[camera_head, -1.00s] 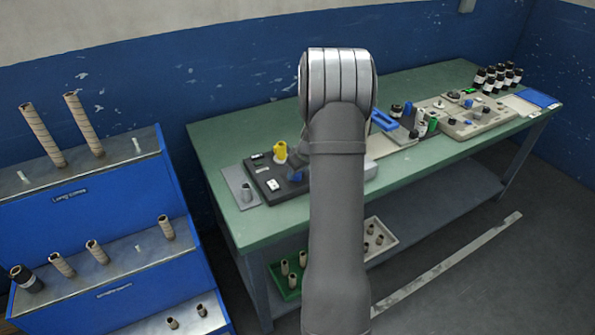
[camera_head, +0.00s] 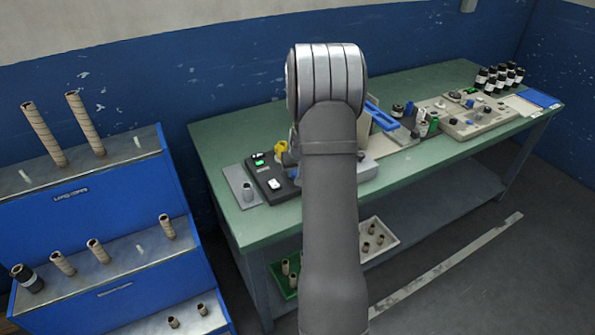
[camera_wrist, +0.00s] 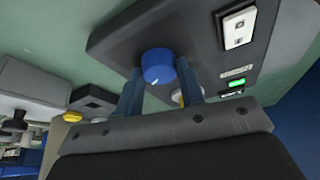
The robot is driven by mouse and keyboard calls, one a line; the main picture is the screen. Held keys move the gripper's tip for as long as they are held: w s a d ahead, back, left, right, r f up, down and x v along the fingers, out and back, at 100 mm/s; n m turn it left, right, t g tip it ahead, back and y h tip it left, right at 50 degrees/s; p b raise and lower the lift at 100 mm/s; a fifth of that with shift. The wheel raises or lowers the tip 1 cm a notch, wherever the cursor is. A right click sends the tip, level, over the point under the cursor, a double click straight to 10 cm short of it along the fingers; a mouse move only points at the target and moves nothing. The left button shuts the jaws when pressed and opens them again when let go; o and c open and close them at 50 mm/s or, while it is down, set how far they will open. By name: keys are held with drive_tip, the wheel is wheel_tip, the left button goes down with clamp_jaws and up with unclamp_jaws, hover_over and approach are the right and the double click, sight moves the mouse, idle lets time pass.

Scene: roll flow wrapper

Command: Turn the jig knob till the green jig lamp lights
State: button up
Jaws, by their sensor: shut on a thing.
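The jig knob (camera_wrist: 158,66) is round and blue with a white mark, on the dark jig box (camera_wrist: 125,35) in the wrist view. My gripper (camera_wrist: 160,77) has its two blue fingers on either side of the knob and is shut on it. The jig lamp (camera_wrist: 236,83) glows green on the box, to the right of the knob. In the head view the lit lamp (camera_head: 259,162) shows left of my arm. My arm hides most of the knob and gripper there.
A white switch (camera_wrist: 238,28) is on the same box. A yellow part (camera_head: 281,148) stands close behind my gripper. A blue-handled device (camera_head: 381,116) and a beige panel (camera_head: 455,129) are to the right. The bench's front left (camera_head: 250,228) is clear.

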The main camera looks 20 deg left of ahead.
idle(0.3)
drive_tip(key=o, duration=1)
drive_tip(key=v, duration=1.7)
drive_tip(key=shift+r, duration=0.2)
drive_tip(key=shift+f, duration=0.1)
drive_tip(key=x, duration=1.7)
drive_tip(key=shift+f, duration=0.1)
